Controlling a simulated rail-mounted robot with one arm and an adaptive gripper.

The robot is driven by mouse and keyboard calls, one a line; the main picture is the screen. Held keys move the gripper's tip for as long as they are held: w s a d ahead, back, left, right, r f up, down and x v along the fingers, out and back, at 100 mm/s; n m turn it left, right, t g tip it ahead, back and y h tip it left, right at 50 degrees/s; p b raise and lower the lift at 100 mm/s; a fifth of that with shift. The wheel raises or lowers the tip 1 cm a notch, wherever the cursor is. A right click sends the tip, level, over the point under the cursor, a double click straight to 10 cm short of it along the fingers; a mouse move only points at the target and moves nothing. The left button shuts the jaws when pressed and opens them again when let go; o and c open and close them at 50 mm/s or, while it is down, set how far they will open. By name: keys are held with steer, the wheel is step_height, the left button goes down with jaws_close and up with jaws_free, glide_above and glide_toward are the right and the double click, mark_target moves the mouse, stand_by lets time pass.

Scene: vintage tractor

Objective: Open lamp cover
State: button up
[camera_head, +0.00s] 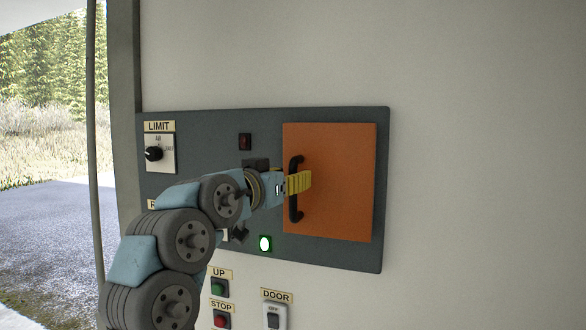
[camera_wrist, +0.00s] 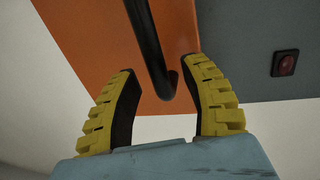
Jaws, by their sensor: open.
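The lamp cover appears to be the flat orange panel (camera_head: 345,185) on the grey wall board; it looks shut, lying against the board. It also fills the upper part of the wrist view (camera_wrist: 80,40). A black bar handle (camera_head: 296,210) stands upright near its left edge. My gripper (camera_head: 304,180) is at the middle of this handle, with its yellow fingers spread. In the wrist view, the handle (camera_wrist: 150,50) runs between the two open fingers (camera_wrist: 160,72), with gaps visible on both sides. The fingers partly hide the handle in the head view.
UP (camera_head: 219,288), STOP (camera_head: 221,319) and DOOR (camera_head: 273,317) switches sit below. The wall at right is bare.

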steer(key=shift+w+d, duration=0.35)
steer(key=shift+w, duration=0.2)
jaws_close()
steer(key=shift+s+f, duration=0.1)
steer(key=shift+s, duration=0.05)
